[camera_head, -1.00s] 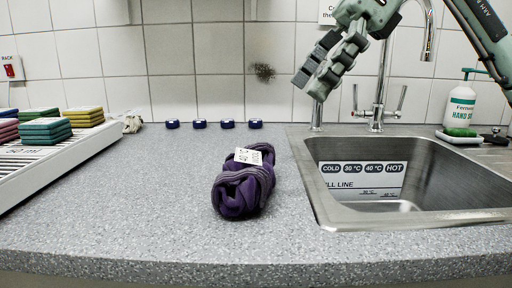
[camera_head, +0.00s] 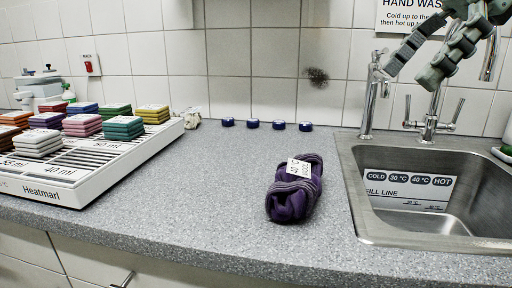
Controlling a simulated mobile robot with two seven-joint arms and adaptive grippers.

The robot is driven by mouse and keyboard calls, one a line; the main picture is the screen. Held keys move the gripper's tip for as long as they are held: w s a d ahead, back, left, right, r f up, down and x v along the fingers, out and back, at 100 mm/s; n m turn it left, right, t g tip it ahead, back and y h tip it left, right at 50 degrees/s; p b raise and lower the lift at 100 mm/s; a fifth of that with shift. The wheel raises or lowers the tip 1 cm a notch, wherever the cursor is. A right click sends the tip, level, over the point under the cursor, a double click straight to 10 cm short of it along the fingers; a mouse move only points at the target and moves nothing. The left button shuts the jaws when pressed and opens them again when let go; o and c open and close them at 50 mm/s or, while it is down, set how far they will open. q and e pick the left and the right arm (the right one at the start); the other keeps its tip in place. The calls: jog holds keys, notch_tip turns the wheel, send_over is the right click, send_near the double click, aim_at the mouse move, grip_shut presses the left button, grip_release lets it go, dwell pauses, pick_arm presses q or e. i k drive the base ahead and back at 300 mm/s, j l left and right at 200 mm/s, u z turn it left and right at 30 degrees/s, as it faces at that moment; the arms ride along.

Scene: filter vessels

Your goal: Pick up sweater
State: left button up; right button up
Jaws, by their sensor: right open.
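The sweater is a rolled purple knit bundle (camera_head: 294,192) with a white tag on top. It lies on the grey speckled counter, left of the sink. My right gripper (camera_head: 408,72) is at the upper right, above the sink's back edge and in front of the tap. Its fingers are spread apart with nothing between them. It is well above and to the right of the sweater, not touching it. My left gripper is not in view.
A metal sink (camera_head: 440,205) with a tap (camera_head: 432,125) is at the right. A white rack (camera_head: 75,165) with stacked coloured cloths stands at the left. Several small blue caps (camera_head: 279,124) line the back wall. The counter around the sweater is clear.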

aim_at(297, 188)
jog(key=k, duration=1.4)
